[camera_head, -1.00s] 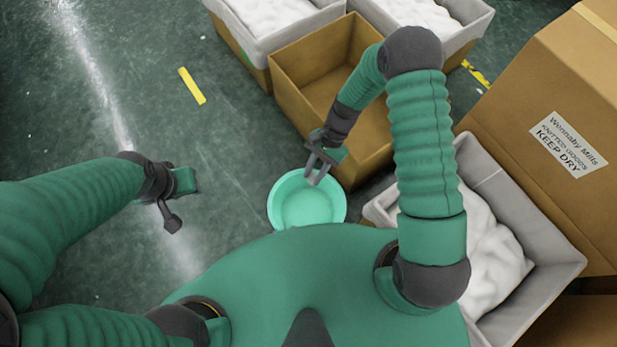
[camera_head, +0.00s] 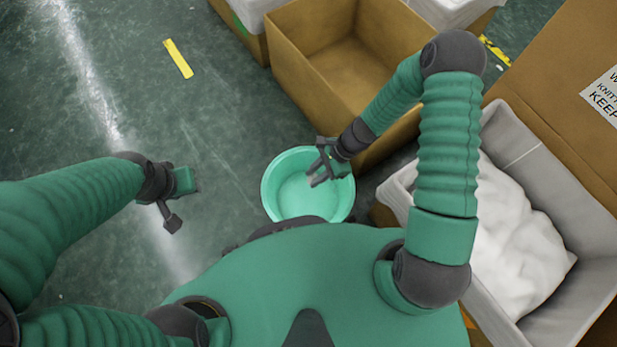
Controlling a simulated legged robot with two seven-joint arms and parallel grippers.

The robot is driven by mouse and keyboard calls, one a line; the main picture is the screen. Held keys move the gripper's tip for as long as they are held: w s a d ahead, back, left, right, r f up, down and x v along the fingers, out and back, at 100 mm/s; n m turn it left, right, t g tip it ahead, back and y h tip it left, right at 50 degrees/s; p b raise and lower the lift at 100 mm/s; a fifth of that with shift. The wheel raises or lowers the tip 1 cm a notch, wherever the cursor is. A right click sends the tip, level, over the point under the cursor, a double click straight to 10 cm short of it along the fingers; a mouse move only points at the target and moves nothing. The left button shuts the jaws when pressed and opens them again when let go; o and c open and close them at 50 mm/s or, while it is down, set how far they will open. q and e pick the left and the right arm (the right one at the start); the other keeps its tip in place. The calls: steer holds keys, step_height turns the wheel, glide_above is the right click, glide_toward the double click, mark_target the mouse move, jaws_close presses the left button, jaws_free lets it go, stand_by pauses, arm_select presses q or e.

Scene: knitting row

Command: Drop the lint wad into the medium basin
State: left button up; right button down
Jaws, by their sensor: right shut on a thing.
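The mint-green round basin (camera_head: 278,200) stands on the floor just in front of my body, and its inside looks empty where it shows. It is the only basin in view. My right gripper (camera_head: 317,176) is over the right part of the basin, fingers pointing down and left. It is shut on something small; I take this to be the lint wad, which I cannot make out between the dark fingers. Its height above the basin is unclear. My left gripper (camera_head: 177,203) hangs over bare floor to the left, and its jaw opening is unclear.
An open, empty cardboard box (camera_head: 300,65) stands behind the basin. A grey-lined bin (camera_head: 590,250) with white fabric is at the right, before a large carton (camera_head: 535,75). More bins stand at the back. The floor left of the basin is clear, with a yellow tape strip (camera_head: 178,59).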

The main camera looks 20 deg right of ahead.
step_height(320, 180, down, 5)
steer(key=b, duration=0.4)
steer(key=shift+r, duration=0.1)
steer(key=c, duration=1.1)
jaws_free()
steer(key=p+v, duration=1)
steer(key=v, duration=0.6)
steer(key=shift+d+r, duration=0.25)
steer(key=shift+r, duration=0.05)
